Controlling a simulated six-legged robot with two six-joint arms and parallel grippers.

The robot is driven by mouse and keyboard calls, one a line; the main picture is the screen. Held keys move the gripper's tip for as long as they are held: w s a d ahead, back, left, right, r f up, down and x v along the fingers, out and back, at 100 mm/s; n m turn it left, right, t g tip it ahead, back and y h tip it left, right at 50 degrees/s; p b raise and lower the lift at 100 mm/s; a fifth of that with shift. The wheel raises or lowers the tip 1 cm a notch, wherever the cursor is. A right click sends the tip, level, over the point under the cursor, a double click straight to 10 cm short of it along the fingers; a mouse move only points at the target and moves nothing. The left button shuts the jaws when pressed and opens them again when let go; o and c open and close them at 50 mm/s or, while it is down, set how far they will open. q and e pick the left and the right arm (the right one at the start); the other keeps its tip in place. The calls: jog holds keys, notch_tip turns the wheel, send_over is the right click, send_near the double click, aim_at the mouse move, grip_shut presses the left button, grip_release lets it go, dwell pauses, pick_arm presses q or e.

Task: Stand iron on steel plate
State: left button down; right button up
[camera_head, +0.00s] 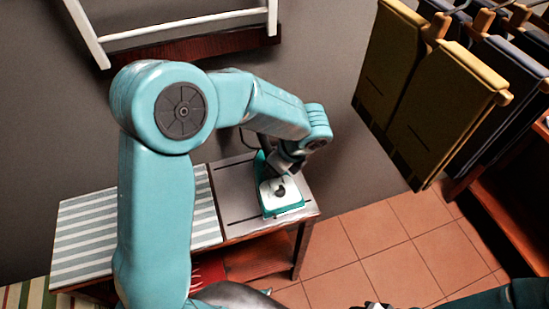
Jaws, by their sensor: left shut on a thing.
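The teal and white iron (283,207) is at the right part of the grey steel plate (235,192), on the low table. My left arm reaches over the table, and my left gripper (279,170) is shut on the iron from above and behind. The gripper and wrist hide part of the iron. I cannot tell whether the iron touches the plate, or whether it stands on its heel or lies flat. A piece of my right arm (505,296) shows at the bottom right; the state of its gripper cannot be made out.
A striped pad (85,235) covers the table's left part. Yellow and dark folded cloths (440,110) hang from a rack at the upper right. A white frame (180,25) is on the wall above. Terracotta floor (400,240) is open right of the table.

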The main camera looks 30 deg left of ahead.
pick_arm(q)
jog(key=shift+w+a+f, duration=0.1)
jog(key=shift+a+f, duration=0.05)
jog(key=shift+f, duration=0.5)
jog(key=c, duration=0.8)
grip_release()
jog(key=shift+f, duration=0.15)
jog(key=v, duration=1.2)
jog(key=shift+s, duration=0.2)
